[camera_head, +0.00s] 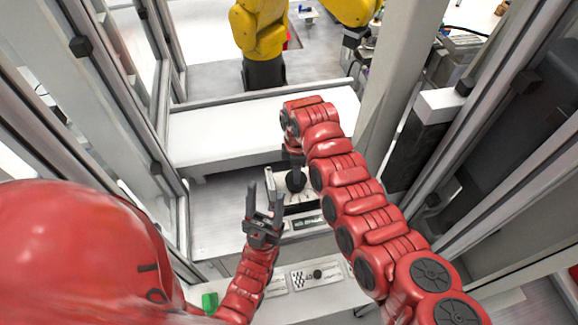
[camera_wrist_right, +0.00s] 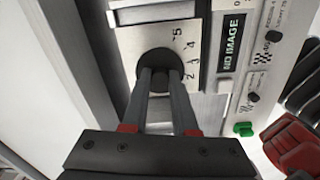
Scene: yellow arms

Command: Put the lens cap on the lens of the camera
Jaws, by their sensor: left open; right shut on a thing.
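A dark round piece, which looks like the lens cap (camera_wrist_right: 158,60), is at the fingertips of my right gripper (camera_wrist_right: 162,78) in the right wrist view. The gripper is shut on it. It lies over a pale plate (camera_wrist_right: 190,25) marked with numbers. I cannot tell whether it touches the plate, and the camera's lens is not clearly visible. In the head view a black round part (camera_head: 297,181) sits over a pale box (camera_head: 271,186), below my right gripper, whose fingertips are hard to make out. My left gripper (camera_head: 264,200) is open and empty, fingers upward, just left of the box.
A panel with a screen reading "NO IMAGE" (camera_wrist_right: 232,52) lies beside the plate. A green piece (camera_head: 210,302) is at the lower left. A white shelf (camera_head: 220,135) lies behind, and grey frame posts stand on both sides. Yellow arms (camera_head: 258,30) stand beyond.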

